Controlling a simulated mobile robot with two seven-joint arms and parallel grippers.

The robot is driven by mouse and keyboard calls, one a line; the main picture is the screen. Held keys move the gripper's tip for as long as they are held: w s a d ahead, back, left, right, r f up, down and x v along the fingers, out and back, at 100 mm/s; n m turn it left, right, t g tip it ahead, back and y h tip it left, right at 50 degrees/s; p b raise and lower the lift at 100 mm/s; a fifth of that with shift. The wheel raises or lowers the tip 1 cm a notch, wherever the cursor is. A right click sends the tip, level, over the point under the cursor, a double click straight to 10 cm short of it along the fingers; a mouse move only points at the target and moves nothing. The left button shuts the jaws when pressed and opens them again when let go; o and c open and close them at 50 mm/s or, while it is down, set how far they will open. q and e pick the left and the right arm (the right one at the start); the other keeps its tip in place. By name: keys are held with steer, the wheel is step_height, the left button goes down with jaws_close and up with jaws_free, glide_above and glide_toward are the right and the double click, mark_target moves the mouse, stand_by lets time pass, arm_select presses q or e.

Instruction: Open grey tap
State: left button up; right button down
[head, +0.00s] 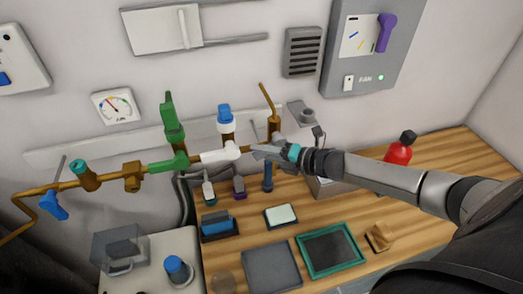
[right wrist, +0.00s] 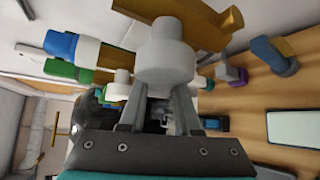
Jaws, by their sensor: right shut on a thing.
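The grey tap (right wrist: 165,58) is a pale grey round knob on a brass fitting (right wrist: 195,22), close up in the right wrist view. My right gripper (right wrist: 158,92) is shut on it, one finger on each side. In the head view my right gripper (head: 262,150) is at the right end of the wall pipe, just right of the white pipe section (head: 220,154). The tap cannot be told apart from the gripper there. My left gripper is not in view.
Along the pipe are a green-handled valve (head: 173,120), a blue-capped valve (head: 224,116), a brass lever (head: 267,98) and a blue tap (head: 53,205).

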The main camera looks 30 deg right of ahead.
steer(key=c, duration=1.1)
jaws_free()
steer(key=o, duration=0.5)
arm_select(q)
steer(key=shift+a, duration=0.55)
arm_select(e)
steer(key=shift+s, duration=0.1)
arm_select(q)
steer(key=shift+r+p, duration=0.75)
arm_select(e)
steer(key=shift+v, duration=7.6)
